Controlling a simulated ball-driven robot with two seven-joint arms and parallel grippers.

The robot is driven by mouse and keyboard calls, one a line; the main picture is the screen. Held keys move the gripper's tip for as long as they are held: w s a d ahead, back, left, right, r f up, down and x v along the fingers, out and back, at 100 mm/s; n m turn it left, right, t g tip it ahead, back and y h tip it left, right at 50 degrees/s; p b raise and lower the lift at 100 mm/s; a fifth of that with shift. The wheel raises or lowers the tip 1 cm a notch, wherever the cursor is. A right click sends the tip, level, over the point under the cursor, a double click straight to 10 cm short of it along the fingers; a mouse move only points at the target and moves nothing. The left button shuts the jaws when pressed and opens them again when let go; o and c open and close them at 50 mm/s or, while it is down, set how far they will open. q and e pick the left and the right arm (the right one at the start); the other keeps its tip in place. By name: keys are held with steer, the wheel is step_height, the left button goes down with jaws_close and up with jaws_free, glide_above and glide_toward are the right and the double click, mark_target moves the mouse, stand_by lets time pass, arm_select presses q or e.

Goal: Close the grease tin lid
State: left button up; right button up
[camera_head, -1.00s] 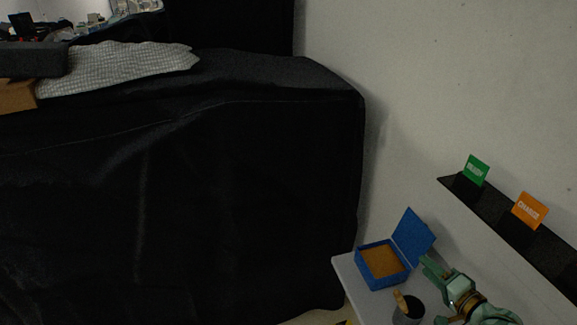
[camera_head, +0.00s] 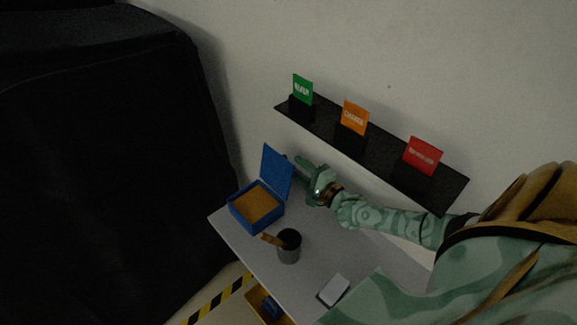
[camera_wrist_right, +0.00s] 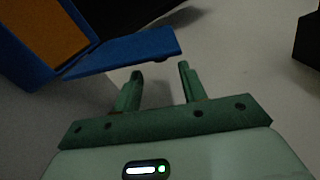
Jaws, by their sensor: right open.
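The grease tin (camera_head: 243,217) is a blue box with brown-orange grease inside, on the grey table near its far left corner. Its blue lid (camera_head: 277,172) stands up, open, on the side toward the wall. In the right wrist view the lid (camera_wrist_right: 125,52) spreads across the upper middle, with the tin (camera_wrist_right: 22,60) at upper left. My right gripper (camera_head: 292,165) is beside the lid on its wall side. In the wrist view its two fingers (camera_wrist_right: 160,75) are apart and empty, their tips just short of the lid. My left gripper is out of view.
A dark cup (camera_head: 289,253) with a brown-handled brush stands in front of the tin. A white block (camera_head: 333,291) lies near the table's front edge. A black wall shelf (camera_head: 385,155) holds green, orange and red cards above my right arm. A black-draped cart (camera_head: 100,150) is at left.

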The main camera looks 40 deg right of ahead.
mark_target(287, 161)
steer(key=w, duration=0.1)
steer(key=w+b, duration=0.1)
steer(key=w, duration=0.1)
steer(key=w+b, duration=0.1)
steer(key=shift+w+a+f, duration=0.1)
steer(key=shift+w+a, duration=0.15)
steer(key=shift+a, duration=0.05)
steer(key=shift+w, duration=0.45)
steer(key=shift+c, duration=0.3)
jaws_close()
steer(key=shift+r, duration=0.2)
steer(key=shift+a, duration=0.1)
